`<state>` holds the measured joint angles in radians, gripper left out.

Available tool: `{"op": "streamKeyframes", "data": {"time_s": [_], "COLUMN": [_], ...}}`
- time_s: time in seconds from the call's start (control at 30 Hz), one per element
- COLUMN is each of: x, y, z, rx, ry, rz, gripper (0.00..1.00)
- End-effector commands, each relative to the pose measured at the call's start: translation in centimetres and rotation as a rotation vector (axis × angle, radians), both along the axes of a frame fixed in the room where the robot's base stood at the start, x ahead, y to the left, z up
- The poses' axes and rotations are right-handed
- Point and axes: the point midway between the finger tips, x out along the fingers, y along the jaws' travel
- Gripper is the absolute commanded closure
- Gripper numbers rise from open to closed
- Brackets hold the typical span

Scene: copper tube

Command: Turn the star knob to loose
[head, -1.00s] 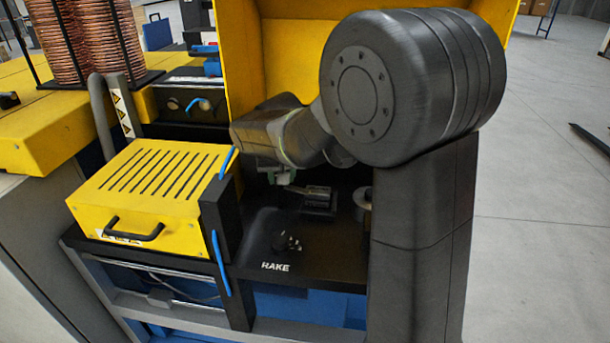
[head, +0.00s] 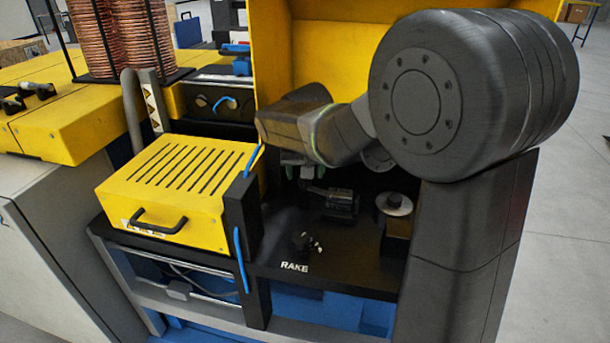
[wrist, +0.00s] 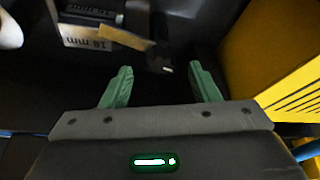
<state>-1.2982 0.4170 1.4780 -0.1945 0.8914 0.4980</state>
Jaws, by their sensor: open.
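A small black star knob (head: 304,244), with pale marks on it, sits on the black plate (head: 275,250) just behind the letters "RAKE". My gripper (head: 291,160) is partly hidden behind my own arm in the head view, above the plate and farther back than the knob. In the wrist view my gripper (wrist: 162,85) shows two green fingers spread apart with nothing held between them. I cannot clearly pick out the star knob in the wrist view.
A dark block (head: 338,200) stands behind the knob; its "18 mm" label (wrist: 88,36) shows in the wrist view. A white-topped post (head: 394,204) stands to the right. A yellow slotted box (head: 180,190) lies left, and a yellow panel (head: 330,45) rises behind.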

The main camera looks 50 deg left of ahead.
Motion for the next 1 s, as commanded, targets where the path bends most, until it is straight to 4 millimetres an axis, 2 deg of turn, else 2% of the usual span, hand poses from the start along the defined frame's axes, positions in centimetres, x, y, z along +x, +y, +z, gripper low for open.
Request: {"op": "streamKeyframes", "data": {"time_s": [0.1, 0.3, 0.5, 0.67, 0.9, 1.0], "x": [-0.7, -1.8, -2.5, -2.7, -2.7, -2.4], "y": [-0.8, -2.1, -3.0, -3.3, -3.4, -3.4], "z": [2.7, 6.9, 9.6, 10.4, 10.4, 10.4], "rx": [0.006, 0.004, 0.004, 0.001, 0.001, -0.001], "ry": [-0.002, -0.001, 0.000, 0.000, 0.000, 0.001], "rz": [0.001, 0.001, 0.000, -0.001, -0.001, -0.011], "gripper": [0.44, 0.44, 0.44, 0.44, 0.44, 0.62]}}
